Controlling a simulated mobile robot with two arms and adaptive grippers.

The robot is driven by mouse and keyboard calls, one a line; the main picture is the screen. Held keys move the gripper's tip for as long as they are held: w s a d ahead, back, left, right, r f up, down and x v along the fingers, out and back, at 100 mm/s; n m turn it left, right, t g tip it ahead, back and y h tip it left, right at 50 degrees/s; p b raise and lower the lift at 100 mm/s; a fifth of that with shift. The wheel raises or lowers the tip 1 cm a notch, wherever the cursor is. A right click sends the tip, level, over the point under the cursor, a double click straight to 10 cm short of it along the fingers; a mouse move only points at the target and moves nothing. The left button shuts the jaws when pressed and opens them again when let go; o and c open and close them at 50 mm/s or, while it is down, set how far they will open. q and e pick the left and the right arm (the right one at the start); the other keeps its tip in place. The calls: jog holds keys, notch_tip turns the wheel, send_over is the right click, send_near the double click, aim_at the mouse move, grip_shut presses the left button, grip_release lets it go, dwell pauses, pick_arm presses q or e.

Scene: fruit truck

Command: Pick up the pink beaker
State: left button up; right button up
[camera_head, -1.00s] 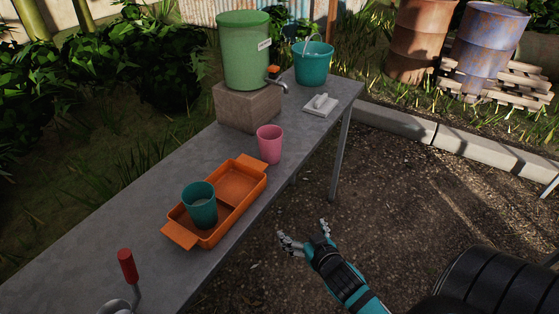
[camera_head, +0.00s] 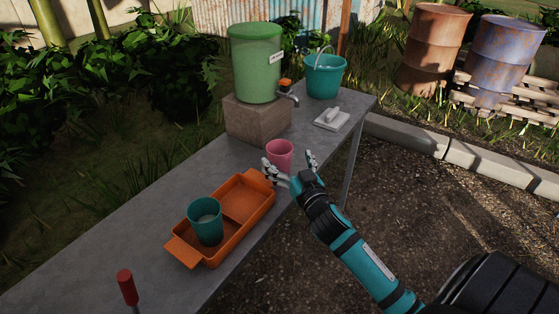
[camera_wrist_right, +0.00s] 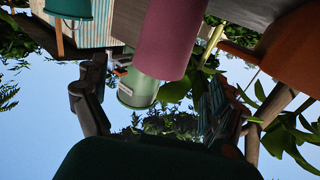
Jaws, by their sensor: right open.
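The pink beaker (camera_head: 280,152) stands upright on the grey table, between the orange tray and the stone block. My right gripper (camera_head: 290,164) is open at the beaker's near side, its fingers spread to either side and partly covering the beaker's lower part. In the right wrist view the beaker (camera_wrist_right: 172,38) hangs upside down in the picture, ahead of and between the two open fingers (camera_wrist_right: 160,112). I cannot tell whether either finger touches it. My left gripper is not in view.
An orange tray (camera_head: 240,235) holding a teal beaker (camera_head: 205,222) is just left of my gripper. A green dispenser (camera_head: 255,65) sits on a stone block (camera_head: 258,120) behind. A teal bucket (camera_head: 324,77) and a white block-like item (camera_head: 331,119) stand farther right. A red handle (camera_head: 127,287) is near left.

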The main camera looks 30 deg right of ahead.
aim_at(275, 141)
jog(key=w, duration=0.3)
jog(key=w+d, duration=0.1)
jog(key=w, duration=0.2)
jog(key=shift+d+r+p, duration=0.1)
jog(key=shift+p, duration=0.25)
jog(key=shift+s, duration=0.1)
jog(key=c, duration=1.3)
jog(key=shift+c, duration=0.2)
jog(key=shift+r, duration=0.2)
